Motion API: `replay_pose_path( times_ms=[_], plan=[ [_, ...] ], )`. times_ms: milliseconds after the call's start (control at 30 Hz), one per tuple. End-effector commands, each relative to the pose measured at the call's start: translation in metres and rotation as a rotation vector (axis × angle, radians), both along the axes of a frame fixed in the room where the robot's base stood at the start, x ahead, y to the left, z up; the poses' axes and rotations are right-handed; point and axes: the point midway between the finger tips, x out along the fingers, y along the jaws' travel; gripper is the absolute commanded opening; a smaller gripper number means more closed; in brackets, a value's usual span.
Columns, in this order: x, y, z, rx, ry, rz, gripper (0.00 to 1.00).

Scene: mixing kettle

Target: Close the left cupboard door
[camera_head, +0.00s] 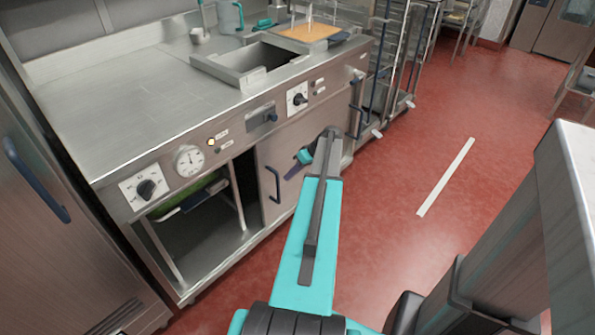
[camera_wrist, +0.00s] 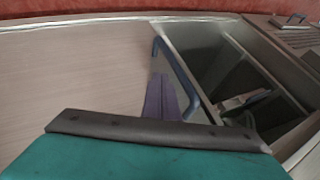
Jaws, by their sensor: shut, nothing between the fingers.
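The left cupboard opening (camera_head: 215,235) in the steel unit shows a dark inside with shelf rails, uncovered. A flat door panel (camera_head: 268,212) with a dark blue bar handle (camera_head: 274,184) stands just right of it; I cannot tell if this is the left door. In the wrist view the panel (camera_wrist: 75,65) fills the left, its handle (camera_wrist: 177,70) is in the middle and the open inside (camera_wrist: 225,65) is at right. My gripper (camera_head: 304,157) is shut and empty, in front of the panel, right of the handle. Its purple fingers (camera_wrist: 164,98) point towards the handle; contact is unclear.
Knobs and a gauge (camera_head: 189,160) line the unit's front above the cupboards. A tall steel cabinet (camera_head: 50,220) stands at the left. Wire racks (camera_head: 400,60) stand beyond the unit. The red floor (camera_head: 430,120) at right is open, with a steel piece (camera_head: 570,190) near the right edge.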

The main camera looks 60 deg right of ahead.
Motion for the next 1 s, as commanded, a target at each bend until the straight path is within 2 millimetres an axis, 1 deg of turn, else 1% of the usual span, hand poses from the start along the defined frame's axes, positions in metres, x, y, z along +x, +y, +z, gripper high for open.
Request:
replay_pose_path(
  times_ms=[33, 100, 300, 1000],
  plan=[
    [0.002, 0.007, 0.000, 0.000, 0.000, 0.000, 0.00],
    [0.004, 0.012, 0.000, 0.000, 0.000, 0.000, 0.00],
    [0.009, 0.020, 0.000, 0.000, 0.000, 0.000, 0.00],
    [0.007, 0.023, 0.000, 0.001, 0.000, -0.013, 0.00]
  ],
)
